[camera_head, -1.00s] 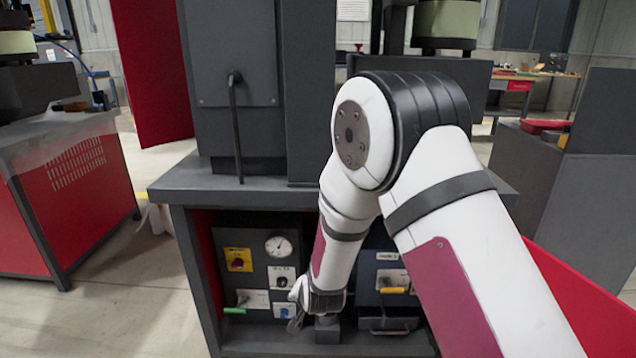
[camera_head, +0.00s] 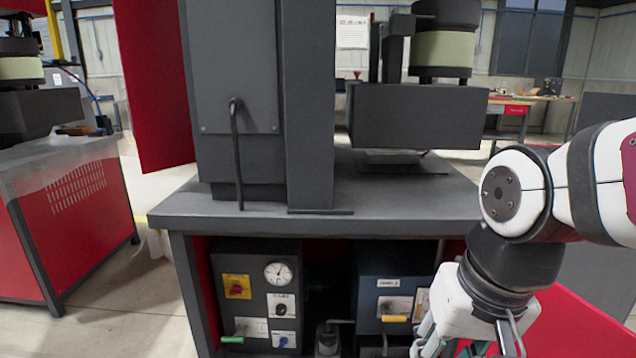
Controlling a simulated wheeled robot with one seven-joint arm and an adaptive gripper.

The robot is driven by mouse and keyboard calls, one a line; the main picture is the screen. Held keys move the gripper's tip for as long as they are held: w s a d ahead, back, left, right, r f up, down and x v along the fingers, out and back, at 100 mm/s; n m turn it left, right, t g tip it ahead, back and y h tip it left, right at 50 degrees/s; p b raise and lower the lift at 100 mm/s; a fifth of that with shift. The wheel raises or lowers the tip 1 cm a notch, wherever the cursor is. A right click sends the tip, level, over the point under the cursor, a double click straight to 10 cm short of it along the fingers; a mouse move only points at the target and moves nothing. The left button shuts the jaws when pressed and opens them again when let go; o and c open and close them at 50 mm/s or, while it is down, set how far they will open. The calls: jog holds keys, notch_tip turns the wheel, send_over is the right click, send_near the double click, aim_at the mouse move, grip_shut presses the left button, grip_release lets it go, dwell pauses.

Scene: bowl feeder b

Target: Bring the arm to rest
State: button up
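My arm (camera_head: 515,190) is folded at the right side of the head view, with its elbow joint beside the machine's table. My gripper (camera_head: 462,345) hangs at the bottom edge of the picture, in front of the right part of the machine's lower bay. Its fingertips are cut off by the frame, so I cannot tell whether it is open or shut or holds anything.
The grey machine table (camera_head: 400,205) bears a tall column (camera_head: 308,110) and a bowl feeder (camera_head: 442,55). Below are a control panel (camera_head: 260,300) with gauge and switches, and a drawer-like unit (camera_head: 385,300) with a yellow handle. A red cabinet (camera_head: 75,200) stands left.

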jog(key=s+d+r+g, duration=0.1)
jog(key=s+d, duration=0.1)
jog(key=s, duration=0.6)
jog(key=s+d+r+g, duration=0.1)
jog(key=s+d, duration=0.1)
jog(key=s, duration=0.5)
notch_tip(320, 180, up, 32)
jog(key=n+t+p, duration=0.1)
jog(key=t+p, duration=0.3)
jog(key=p, duration=2.6)
jog(key=shift+d+f+h, duration=0.25)
jog(key=shift+h, duration=0.15)
